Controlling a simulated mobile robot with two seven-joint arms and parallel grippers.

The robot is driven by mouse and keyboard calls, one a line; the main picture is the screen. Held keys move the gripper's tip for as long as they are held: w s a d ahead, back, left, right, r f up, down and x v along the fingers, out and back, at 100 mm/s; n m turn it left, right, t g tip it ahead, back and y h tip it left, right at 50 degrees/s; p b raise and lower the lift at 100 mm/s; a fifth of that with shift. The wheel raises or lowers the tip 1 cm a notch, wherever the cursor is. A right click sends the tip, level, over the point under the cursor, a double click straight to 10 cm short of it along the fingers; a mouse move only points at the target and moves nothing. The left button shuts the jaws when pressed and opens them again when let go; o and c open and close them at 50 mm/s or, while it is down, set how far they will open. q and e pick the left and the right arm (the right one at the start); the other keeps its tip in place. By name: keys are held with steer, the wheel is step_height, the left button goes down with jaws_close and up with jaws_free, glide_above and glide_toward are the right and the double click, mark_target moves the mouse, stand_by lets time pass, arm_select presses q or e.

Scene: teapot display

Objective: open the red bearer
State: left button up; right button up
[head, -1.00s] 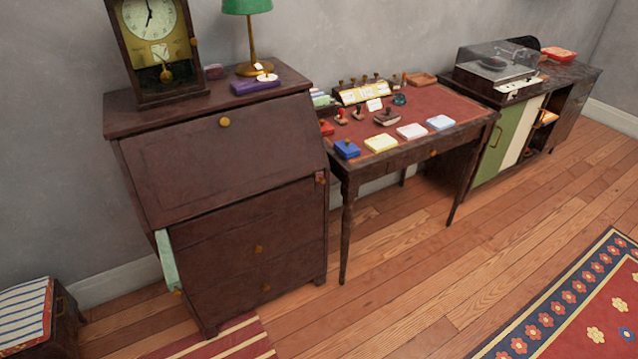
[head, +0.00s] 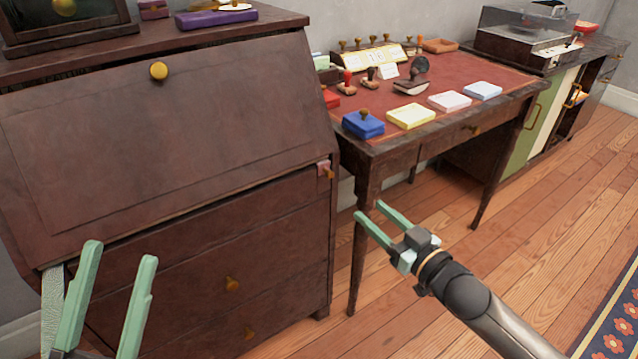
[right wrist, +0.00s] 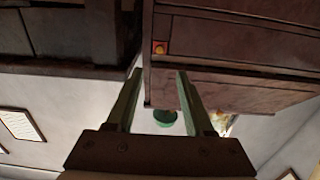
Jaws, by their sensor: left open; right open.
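The red bearer (head: 324,170) is a small reddish end with a brass knob at the upper right front of the dark writing desk (head: 190,240), beside the closed slanted flap (head: 160,120). It looks pushed in. My right gripper (head: 370,210) is open and empty, lower and to the right of the bearer in the head view. In the right wrist view the bearer (right wrist: 160,47) shows beyond the open fingertips (right wrist: 160,73), roughly in line with the gap between them, not touched. My left gripper (head: 120,252) is open and empty before the desk's left front.
Wooden floor (head: 540,225) is free further right.

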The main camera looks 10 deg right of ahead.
mark_target(331, 175)
steer(key=b+x, duration=0.1)
steer(key=x, duration=0.5)
steer(key=b+x, duration=0.2)
steer(key=x, duration=0.5)
steer(key=shift+r+b, duration=0.25)
steer(key=shift+b, duration=0.05)
steer(key=shift+c, duration=0.4)
jaws_close()
stand_by(0.8)
